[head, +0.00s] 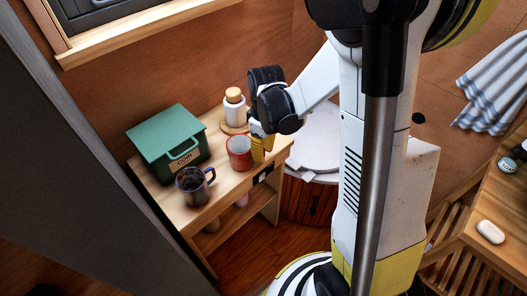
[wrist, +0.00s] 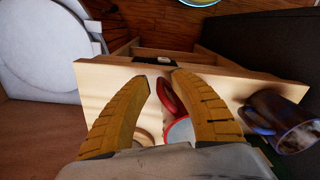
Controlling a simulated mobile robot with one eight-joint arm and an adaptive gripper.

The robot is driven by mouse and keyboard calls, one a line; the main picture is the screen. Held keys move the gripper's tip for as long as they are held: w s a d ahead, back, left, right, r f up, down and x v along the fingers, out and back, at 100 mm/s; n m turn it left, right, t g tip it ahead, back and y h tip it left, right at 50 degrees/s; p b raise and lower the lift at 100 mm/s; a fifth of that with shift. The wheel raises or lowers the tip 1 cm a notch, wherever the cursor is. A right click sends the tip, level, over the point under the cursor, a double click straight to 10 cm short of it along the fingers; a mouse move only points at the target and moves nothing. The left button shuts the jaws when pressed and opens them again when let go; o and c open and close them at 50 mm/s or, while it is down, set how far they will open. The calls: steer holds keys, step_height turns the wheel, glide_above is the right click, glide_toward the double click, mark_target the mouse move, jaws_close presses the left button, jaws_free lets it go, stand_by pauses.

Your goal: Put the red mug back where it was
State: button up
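The red mug (head: 239,153) stands upright on the wooden shelf unit's top (head: 222,182), between the green box and my gripper. My gripper (head: 262,148) reaches down at the mug's right side, with its yellow fingers close to it. In the wrist view, the mug's red handle (wrist: 168,97) shows between the two yellow fingers (wrist: 162,82), and part of its rim shows below. The fingers are apart, with a gap between the left finger and the handle. The right finger overlaps the mug in view; I cannot tell whether it touches.
A green box (head: 168,143) stands left of the mug, and a dark glossy mug (head: 193,186) stands in front. A white jar with a wooden lid (head: 235,107) is behind. A round white-topped barrel (head: 315,140) stands right of the shelf unit.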

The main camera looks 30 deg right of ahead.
step_height(320, 180, up, 12)
steer(key=p, duration=0.5)
steer(key=s+a+r+m+t, duration=0.5)
steer(key=s+r+m+t, duration=0.2)
steer(key=s+r, duration=0.3)
steer(key=shift+s+r, duration=0.35)
steer(key=shift+r, duration=0.1)
